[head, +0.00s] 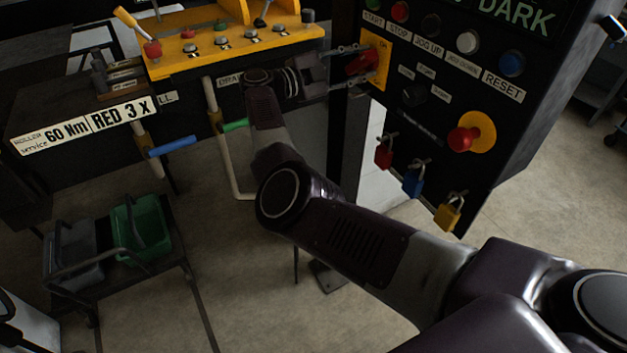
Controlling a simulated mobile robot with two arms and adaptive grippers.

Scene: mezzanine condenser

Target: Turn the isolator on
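The isolator is a red rotary handle (362,63) on a yellow plate (379,50) at the left edge of the black control panel. My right gripper (352,68) reaches it from the left. Its two fingers are spread, one above and one below the red handle, with the handle's near end between them. I cannot tell whether either finger touches it. The lettering on the plate is too small to read surely. My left gripper is not in view.
The black panel (535,110) carries buttons, a black selector (414,95), a red mushroom button (464,138) and hanging red (384,154), blue (412,183) and yellow (448,214) padlocks. A yellow console (235,52) with levers stands left. A cart holds a green basket (141,228).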

